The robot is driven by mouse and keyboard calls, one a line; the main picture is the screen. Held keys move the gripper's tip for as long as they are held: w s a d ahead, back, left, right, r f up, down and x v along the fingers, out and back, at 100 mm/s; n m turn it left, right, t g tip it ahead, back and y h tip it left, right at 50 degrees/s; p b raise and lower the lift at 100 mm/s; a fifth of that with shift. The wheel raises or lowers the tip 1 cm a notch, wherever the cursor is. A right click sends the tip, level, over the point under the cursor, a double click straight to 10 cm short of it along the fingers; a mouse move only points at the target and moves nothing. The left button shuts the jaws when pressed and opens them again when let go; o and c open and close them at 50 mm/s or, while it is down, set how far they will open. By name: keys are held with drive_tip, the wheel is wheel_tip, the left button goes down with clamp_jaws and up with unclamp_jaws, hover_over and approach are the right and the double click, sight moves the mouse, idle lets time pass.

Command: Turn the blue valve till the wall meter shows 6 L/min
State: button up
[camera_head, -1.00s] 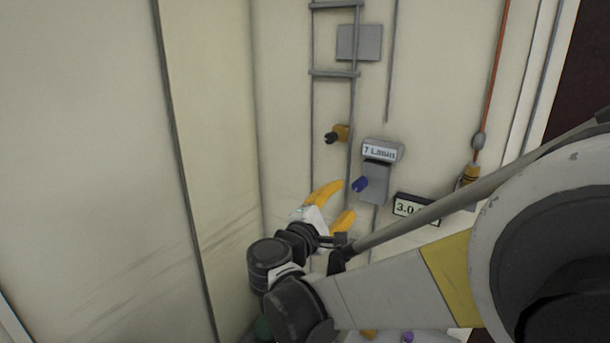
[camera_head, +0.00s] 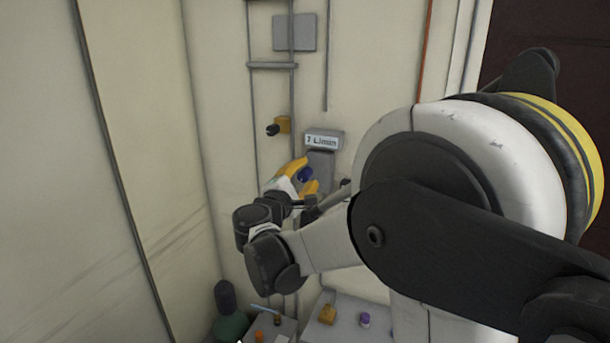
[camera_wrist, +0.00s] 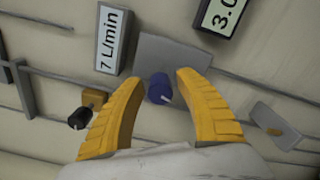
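The blue valve (camera_wrist: 159,88) is a small knob with a pale mark, on a grey wall plate (camera_wrist: 185,58). My gripper (camera_wrist: 154,88) is open, with its two yellow fingers on either side of the valve in the wrist view. I cannot tell whether either finger touches it. In the head view the valve (camera_head: 306,174) shows between the fingers of my gripper (camera_head: 303,175). The wall meter (camera_head: 323,140) above it reads 7 L/min. The meter (camera_wrist: 112,38) reads the same in the wrist view.
A yellow fitting with a black knob (camera_wrist: 80,118) is on the wall beside the left finger; it also shows in the head view (camera_head: 273,130). A second display (camera_wrist: 221,14) reads 3.0, partly cut off. Pipes run along the wall. Small items stand on a grey surface (camera_head: 345,307) below.

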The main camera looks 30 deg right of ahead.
clamp_jaws()
drive_tip(key=shift+m+b, duration=0.35)
drive_tip(key=shift+m, duration=1.55)
drive_tip(key=shift+o, duration=1.8)
unclamp_jaws()
drive_tip(key=shift+a, duration=0.1)
drive_tip(key=v, duration=1.2)
